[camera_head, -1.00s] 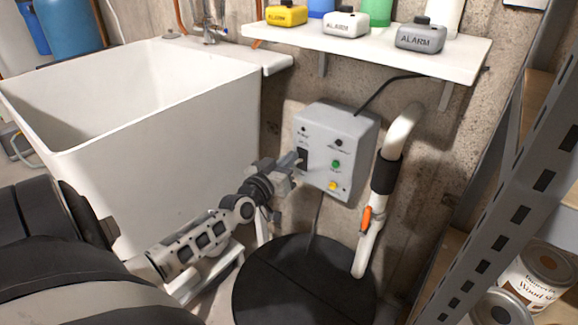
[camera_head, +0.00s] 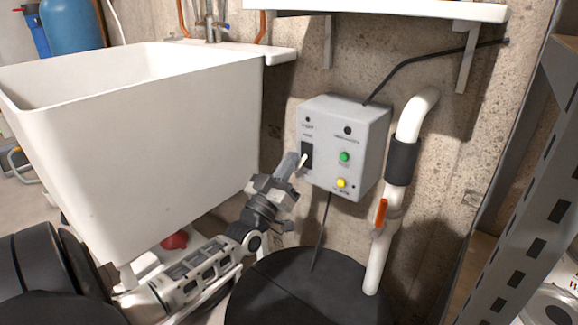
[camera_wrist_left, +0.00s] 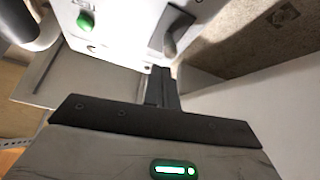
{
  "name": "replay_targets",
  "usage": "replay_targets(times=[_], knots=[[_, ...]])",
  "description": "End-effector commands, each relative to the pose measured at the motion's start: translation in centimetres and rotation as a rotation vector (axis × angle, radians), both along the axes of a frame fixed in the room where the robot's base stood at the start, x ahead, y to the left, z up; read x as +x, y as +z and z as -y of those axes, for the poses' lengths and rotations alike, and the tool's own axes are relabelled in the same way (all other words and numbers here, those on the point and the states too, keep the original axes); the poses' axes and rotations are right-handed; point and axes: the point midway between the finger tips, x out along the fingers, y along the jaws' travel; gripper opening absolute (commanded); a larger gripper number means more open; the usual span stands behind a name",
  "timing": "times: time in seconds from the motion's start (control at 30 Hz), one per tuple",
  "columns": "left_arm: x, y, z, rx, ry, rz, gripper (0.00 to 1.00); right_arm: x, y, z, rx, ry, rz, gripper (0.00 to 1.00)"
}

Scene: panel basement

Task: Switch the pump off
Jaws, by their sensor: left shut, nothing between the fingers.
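The grey pump control box (camera_head: 342,148) hangs on the concrete wall in the head view. Its front has a dark switch plate with a light lever (camera_head: 304,159) at the left, a green button (camera_head: 344,156) and a yellow button (camera_head: 341,183). My left gripper (camera_head: 294,163) is shut and empty, with its tip at or very near the lever; I cannot tell if they touch. In the left wrist view, the fingers (camera_wrist_left: 161,85) point at the box beside the dark switch (camera_wrist_left: 172,32), and the green button (camera_wrist_left: 86,22) shows at upper left. My right gripper is not in view.
A large white sink (camera_head: 130,150) stands left of the box. A white pipe (camera_head: 379,250) with an orange valve handle (camera_head: 381,213) rises at the right from a black round lid (camera_head: 290,290). A shelf (camera_head: 390,9) hangs above, and a metal rack (camera_head: 545,210) stands right.

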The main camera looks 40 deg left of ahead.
Motion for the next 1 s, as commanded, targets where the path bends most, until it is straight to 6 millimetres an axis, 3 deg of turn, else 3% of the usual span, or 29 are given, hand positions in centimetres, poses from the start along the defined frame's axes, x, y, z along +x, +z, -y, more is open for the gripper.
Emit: replay_targets(times=[0.2,0.3,0.6,1.0], knots=[[-0.4,4.3,0.2,0.001,-0.014,0.005,0.00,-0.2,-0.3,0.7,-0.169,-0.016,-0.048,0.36],[-2.3,1.1,0.6,-0.002,-0.014,-0.005,0.00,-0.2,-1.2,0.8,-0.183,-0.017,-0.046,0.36],[-6.4,-2.9,1.3,-0.001,-0.014,0.000,0.00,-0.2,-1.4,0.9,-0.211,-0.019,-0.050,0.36],[-7.5,-3.9,1.5,0.000,-0.015,0.004,0.00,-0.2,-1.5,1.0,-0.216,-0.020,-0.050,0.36]])
